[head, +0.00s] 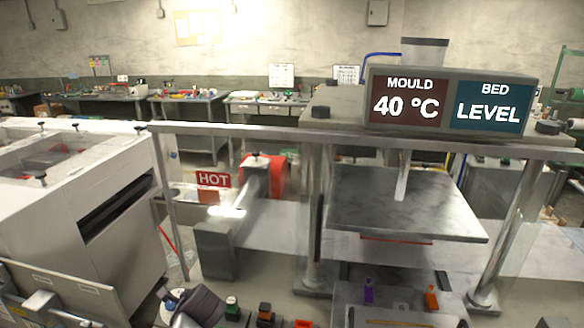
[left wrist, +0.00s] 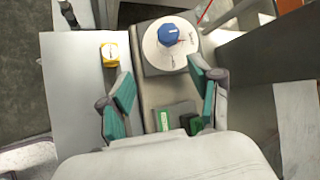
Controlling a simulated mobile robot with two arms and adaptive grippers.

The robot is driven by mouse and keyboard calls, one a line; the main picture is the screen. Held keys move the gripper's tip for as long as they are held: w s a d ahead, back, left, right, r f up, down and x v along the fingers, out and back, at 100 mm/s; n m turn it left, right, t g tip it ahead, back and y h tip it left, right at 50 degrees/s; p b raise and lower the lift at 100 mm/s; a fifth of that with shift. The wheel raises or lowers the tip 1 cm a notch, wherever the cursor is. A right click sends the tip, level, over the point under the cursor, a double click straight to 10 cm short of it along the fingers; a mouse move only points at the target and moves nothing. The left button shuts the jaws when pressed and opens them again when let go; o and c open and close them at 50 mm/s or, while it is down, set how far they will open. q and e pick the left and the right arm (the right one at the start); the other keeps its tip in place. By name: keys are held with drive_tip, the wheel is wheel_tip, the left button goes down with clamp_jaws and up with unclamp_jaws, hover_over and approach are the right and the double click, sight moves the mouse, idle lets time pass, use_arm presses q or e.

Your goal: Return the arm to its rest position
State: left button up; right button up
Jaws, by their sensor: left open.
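My left gripper (left wrist: 163,80) shows in the left wrist view with its two teal-padded fingers spread wide. Nothing is held between them. Beyond the fingers is a white round dial (left wrist: 152,52) with a blue knob (left wrist: 169,34), on a grey surface. A dark, rounded part that looks like my left arm (head: 198,304) shows at the lower left of the head view; the fingers cannot be made out there. My right gripper is in neither view.
A press with a metal plate (head: 400,205) and posts stands at the right, under a display (head: 450,98) reading "MOULD 40 °C" and "BED LEVEL". A white machine (head: 70,200) stands left. A "HOT" sign (head: 214,179) is mid-view. A yellow object (left wrist: 109,52) lies left of the dial.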

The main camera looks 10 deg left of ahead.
use_arm(q)
drive_tip(key=s+d+f+n+h, duration=0.2)
drive_tip(key=s+d+f+n, duration=0.1)
drive_tip(key=s+d+f, duration=0.4)
drive_tip(key=s+d+r+n+g+h, duration=0.15)
drive_tip(key=s+n, duration=0.25)
drive_tip(key=s, duration=0.4)
drive_tip(key=s+d+r+n+h, duration=0.2)
drive_tip(key=s+d+n, duration=0.1)
drive_tip(key=s, duration=0.6)
drive_tip(key=s+d+r+n+g+h, duration=0.15)
drive_tip(key=s+n, duration=0.25)
drive_tip(key=s, duration=0.4)
wheel_tip(320, 180, down, 32)
drive_tip(key=s+f+b, duration=0.1)
drive_tip(key=s+b, duration=0.1)
drive_tip(key=b, duration=0.4)
drive_tip(key=s+a+f+g+b, duration=0.1)
drive_tip(key=s+a+f+b, duration=0.2)
drive_tip(key=s+f, duration=1.2)
wheel_tip(320, 180, down, 4)
drive_tip(key=shift+s+g+b, duration=0.3)
drive_tip(key=shift+s+b, duration=0.05)
drive_tip(key=shift+s, duration=0.05)
